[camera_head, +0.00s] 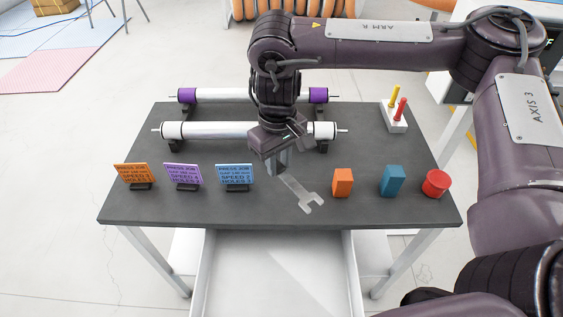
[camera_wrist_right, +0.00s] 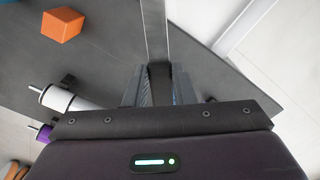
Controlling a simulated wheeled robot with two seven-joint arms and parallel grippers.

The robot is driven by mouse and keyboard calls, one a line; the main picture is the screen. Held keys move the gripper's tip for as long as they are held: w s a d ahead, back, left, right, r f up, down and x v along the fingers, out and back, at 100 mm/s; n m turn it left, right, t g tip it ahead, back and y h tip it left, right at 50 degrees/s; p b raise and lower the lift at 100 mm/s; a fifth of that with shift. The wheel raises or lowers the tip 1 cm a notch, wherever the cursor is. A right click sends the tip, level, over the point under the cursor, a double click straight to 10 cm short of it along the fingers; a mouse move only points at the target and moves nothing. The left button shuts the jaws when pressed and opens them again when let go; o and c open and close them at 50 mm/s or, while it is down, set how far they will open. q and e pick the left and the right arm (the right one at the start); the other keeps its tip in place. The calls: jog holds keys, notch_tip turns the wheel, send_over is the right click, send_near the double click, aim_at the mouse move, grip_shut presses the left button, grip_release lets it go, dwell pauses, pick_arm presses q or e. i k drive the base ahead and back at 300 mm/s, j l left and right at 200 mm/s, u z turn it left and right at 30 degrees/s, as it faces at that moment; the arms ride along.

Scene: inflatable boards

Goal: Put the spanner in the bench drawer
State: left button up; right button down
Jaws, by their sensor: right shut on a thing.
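A grey metal spanner (camera_head: 302,193) with an open jaw end points down and right in the head view, over the front part of the dark bench top (camera_head: 300,216). My right gripper (camera_head: 278,163) is shut on its handle end. In the right wrist view the handle (camera_wrist_right: 155,32) runs up from between the fingers (camera_wrist_right: 158,80). How far it is above the bench is hard to tell. The white bench drawer (camera_head: 275,275) is pulled open below the front edge, and its visible floor looks empty. My left gripper is not in view.
Orange (camera_head: 342,183) and blue (camera_head: 392,180) blocks and a red cylinder (camera_head: 436,183) stand to the right of the spanner. Several small sign cards (camera_head: 183,175) stand on the left. Two rollers (camera_head: 215,130) lie behind, with a white holder (camera_head: 394,118) at back right.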

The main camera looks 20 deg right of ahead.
aim_at(289, 273)
jog(key=i+j, duration=0.15)
jog(key=j, duration=0.2)
jog(key=i+j, duration=0.2)
jog(key=j, duration=0.15)
jog(key=i+j, duration=0.15)
jog(key=j, duration=0.25)
jog(key=i+j, duration=0.2)
jog(key=j, duration=0.15)
jog(key=j+z, duration=0.15)
jog(key=z, duration=0.25)
jog(key=i+j+z, duration=0.1)
jog(key=z, duration=0.3)
jog(key=j+z, duration=0.2)
jog(key=z, duration=0.15)
jog(key=j+z, duration=0.15)
jog(key=z, duration=0.8)
